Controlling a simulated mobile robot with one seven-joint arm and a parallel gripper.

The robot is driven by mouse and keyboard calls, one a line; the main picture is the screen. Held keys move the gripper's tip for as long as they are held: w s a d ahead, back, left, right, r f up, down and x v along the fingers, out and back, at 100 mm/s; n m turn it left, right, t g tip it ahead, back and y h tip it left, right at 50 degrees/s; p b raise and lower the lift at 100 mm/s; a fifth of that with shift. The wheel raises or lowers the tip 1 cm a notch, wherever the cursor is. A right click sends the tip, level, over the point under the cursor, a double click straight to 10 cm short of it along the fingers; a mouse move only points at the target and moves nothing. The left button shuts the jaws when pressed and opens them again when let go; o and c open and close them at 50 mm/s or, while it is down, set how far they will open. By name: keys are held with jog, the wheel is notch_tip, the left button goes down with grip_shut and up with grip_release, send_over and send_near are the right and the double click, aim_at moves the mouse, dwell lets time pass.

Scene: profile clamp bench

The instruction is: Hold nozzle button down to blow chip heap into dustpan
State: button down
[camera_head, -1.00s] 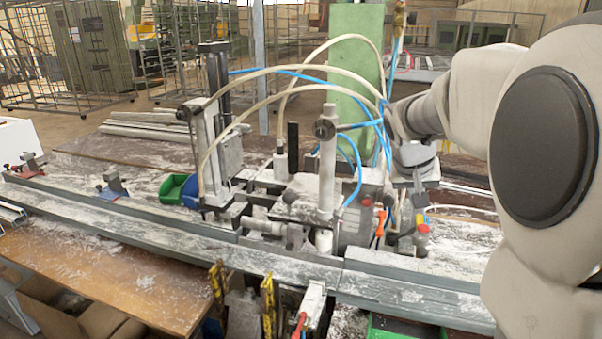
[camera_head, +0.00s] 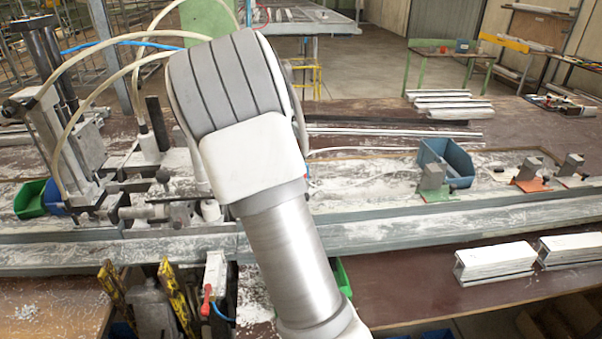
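My arm fills the middle of the view, and my gripper is hidden behind or beyond it, so its fingers do not show. I cannot make out the nozzle or its button. A small scatter of pale chips (camera_head: 25,312) lies on the brown board at the lower left. More white chips and dust cover much of the bench. A green container edge (camera_head: 343,278) shows just right of my arm, below the bench's front rail; I cannot tell whether it is the dustpan.
The clamp machine (camera_head: 75,150) with pale hoses stands at left, beside green and blue bins (camera_head: 32,198). A blue bin (camera_head: 446,162) and small clamps (camera_head: 530,174) sit at right. Cut profiles (camera_head: 495,262) lie on the brown front table (camera_head: 420,290). Yellow-handled tools (camera_head: 178,300) hang at front left.

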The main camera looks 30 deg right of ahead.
jog(key=shift+f, duration=0.1)
notch_tip(320, 180, down, 8)
jog(key=b, duration=0.5)
jog(key=shift+f+b, duration=0.3)
jog(key=shift+b, duration=0.05)
jog(key=shift+f, duration=0.1)
dwell(1.6)
jog(key=shift+f+b, duration=0.35)
jog(key=shift+b, duration=0.2)
jog(key=shift+f+b, duration=0.6)
dwell(1.3)
jog(key=shift+r, duration=0.1)
dwell(2.0)
jog(key=shift+r+p, duration=0.55)
jog(key=shift+r, duration=0.4)
